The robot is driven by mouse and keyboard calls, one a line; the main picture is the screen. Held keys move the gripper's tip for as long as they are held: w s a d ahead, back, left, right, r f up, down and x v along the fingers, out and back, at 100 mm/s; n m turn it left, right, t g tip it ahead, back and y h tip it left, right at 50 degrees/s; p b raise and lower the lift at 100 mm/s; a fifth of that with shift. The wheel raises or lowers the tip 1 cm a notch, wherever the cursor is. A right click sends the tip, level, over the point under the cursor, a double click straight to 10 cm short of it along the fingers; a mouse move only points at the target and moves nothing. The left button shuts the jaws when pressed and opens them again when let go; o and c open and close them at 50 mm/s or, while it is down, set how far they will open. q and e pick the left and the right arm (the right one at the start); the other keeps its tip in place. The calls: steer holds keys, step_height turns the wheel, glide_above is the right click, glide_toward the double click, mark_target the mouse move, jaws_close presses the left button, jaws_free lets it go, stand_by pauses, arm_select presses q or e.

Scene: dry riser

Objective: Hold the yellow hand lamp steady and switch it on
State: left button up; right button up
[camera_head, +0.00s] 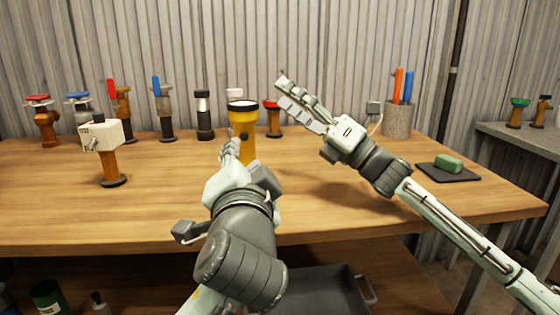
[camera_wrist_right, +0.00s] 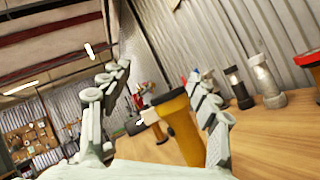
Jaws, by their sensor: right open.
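The yellow hand lamp (camera_head: 246,144) stands upright on the wooden table, its dark, wide head on top. My left gripper (camera_head: 231,152) is right in front of it, its fingers overlapping the lamp's lower left side. My own wrist hides the lamp's base and most of those fingers, so I cannot tell whether they close on it. My right gripper (camera_head: 302,104) is open and empty, raised to the right of the lamp. In the right wrist view the lamp (camera_wrist_right: 181,128) appears tilted between my spread right fingers (camera_wrist_right: 158,100).
Several valves and lamps stand along the back, including a black lamp (camera_head: 205,118) and a red-topped valve (camera_head: 273,121). A boxy white-headed lamp (camera_head: 103,137) stands left. A pen cup (camera_head: 398,120) and green block (camera_head: 448,163) are right. The table's left front is clear.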

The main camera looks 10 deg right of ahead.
step_height(320, 180, down, 2)
steer(key=w+d+f+n+g+h, duration=0.1)
steer(key=w+d+n, duration=0.15)
steer(key=n, duration=0.25)
steer(key=n+g+h, duration=0.2)
steer(key=n+g, duration=0.2)
steer(key=n, duration=0.1)
glide_toward(246, 156)
steer(key=w+a, duration=0.2)
steer(key=w, duration=0.1)
steer(key=shift+w+r, duration=0.2)
steer(key=shift+a+f+g+h, duration=0.15)
steer(key=shift+f+g+h, duration=0.05)
steer(key=shift+g+h, duration=0.1)
steer(key=x, duration=0.7)
steer(key=shift+w+a+f, duration=0.1)
steer(key=shift+a, duration=0.1)
jaws_close()
arm_select(q)
jaws_close()
